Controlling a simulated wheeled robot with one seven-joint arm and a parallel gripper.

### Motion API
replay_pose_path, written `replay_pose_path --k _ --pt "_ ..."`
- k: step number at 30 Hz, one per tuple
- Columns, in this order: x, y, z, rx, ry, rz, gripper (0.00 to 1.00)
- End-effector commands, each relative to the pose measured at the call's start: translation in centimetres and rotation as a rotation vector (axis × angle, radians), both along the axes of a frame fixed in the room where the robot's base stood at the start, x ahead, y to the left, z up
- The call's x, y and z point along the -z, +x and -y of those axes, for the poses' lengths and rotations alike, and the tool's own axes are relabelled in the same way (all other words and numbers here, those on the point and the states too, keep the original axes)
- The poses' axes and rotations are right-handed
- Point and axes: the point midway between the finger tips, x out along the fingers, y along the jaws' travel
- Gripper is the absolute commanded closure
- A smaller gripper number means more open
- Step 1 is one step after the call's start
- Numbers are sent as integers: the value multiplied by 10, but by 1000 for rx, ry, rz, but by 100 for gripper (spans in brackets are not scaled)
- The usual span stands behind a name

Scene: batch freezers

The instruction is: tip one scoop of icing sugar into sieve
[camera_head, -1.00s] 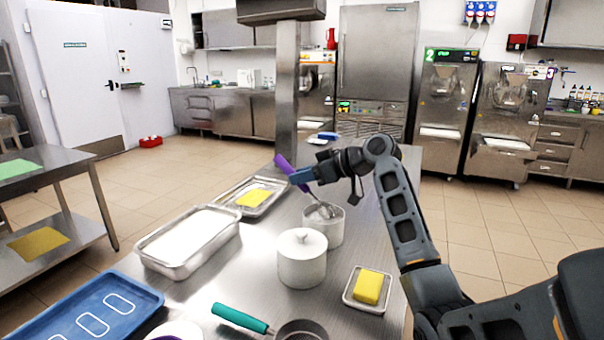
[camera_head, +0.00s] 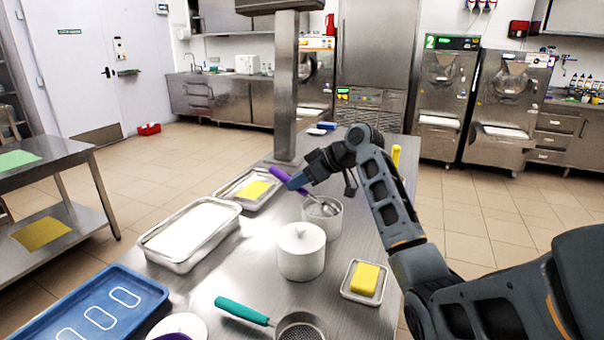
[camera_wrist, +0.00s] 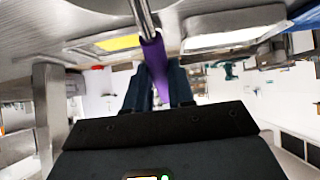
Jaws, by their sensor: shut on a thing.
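My gripper (camera_head: 298,181) is shut on the purple handle (camera_head: 280,175) of a metal scoop. The handle also shows between the fingers in the wrist view (camera_wrist: 155,58), with the metal shaft running out of the top. The scoop's bowl (camera_head: 326,208) is at the mouth of an open white tub (camera_head: 322,226), partly inside it. I cannot make out how much powder the bowl holds. The sieve (camera_head: 300,331), with a teal handle (camera_head: 241,310), lies at the near edge, cut off by the frame. It is well apart from the scoop.
A lidded white pot (camera_head: 301,262) stands just in front of the tub. A yellow block sits in a small dish (camera_head: 347,293) at right. At left are a large pale-topped metal pan (camera_head: 180,262), a tray with a yellow item (camera_head: 226,193) and a blue tray (camera_head: 150,300). A metal post (camera_head: 286,95) rises behind.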

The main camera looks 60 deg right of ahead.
Motion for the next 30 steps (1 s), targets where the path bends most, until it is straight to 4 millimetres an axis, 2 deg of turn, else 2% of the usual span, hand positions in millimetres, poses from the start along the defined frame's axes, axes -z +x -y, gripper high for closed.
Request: replay_pose_path --k 1,20,30 --pt "-7 0 1 2 -1 3 100" --pt "-46 3 0 2 -1 4 100" --pt "-49 20 -1 -1 -24 -250 100"
